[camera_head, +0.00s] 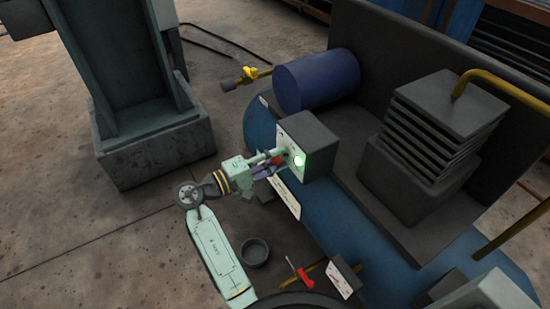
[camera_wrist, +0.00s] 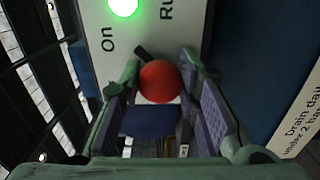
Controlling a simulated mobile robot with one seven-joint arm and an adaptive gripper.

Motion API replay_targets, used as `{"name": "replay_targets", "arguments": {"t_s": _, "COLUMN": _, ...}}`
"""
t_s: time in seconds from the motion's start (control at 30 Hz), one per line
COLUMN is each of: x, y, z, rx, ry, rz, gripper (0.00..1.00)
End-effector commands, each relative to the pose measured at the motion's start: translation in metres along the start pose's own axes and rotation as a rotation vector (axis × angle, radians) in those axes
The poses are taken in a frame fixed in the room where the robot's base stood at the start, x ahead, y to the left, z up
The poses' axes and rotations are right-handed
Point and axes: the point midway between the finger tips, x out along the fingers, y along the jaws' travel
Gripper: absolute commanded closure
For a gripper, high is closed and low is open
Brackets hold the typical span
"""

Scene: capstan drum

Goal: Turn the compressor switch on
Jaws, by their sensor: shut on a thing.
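The compressor's switch box (camera_head: 310,140) is a dark grey box with a light front plate (camera_wrist: 150,25). In the wrist view the plate reads "On" and a partly cut-off "Ru". A green lamp (camera_wrist: 124,6) is lit on it; the glow also shows in the head view (camera_head: 299,160). The switch has a red ball-shaped knob (camera_wrist: 160,82) with a short dark piece beside it. My gripper (camera_head: 274,162) is at the box front, its two fingers (camera_wrist: 168,85) on either side of the red knob. The knob's far side and the switch's base are hidden.
A red-handled valve (camera_head: 300,273) is below on the blue tank (camera_head: 365,245). A grey-green post (camera_head: 140,75) stands at the left; floor between is open.

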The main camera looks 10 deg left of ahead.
Motion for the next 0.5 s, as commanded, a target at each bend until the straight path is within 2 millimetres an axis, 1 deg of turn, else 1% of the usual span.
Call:
{"name": "replay_targets", "arguments": {"t_s": 0.03, "x": -0.0005, "y": -0.0020, "z": 0.0008, "rx": -0.002, "ry": -0.002, "rz": -0.003, "gripper": 0.69}}
{"name": "replay_targets", "arguments": {"t_s": 0.33, "x": -0.0002, "y": -0.0009, "z": 0.0003, "rx": -0.002, "ry": -0.001, "rz": -0.001, "gripper": 0.49}}
{"name": "replay_targets", "arguments": {"t_s": 0.5, "x": -0.0001, "y": -0.0005, "z": 0.0001, "rx": -0.001, "ry": 0.000, "rz": -0.001, "gripper": 0.49}}
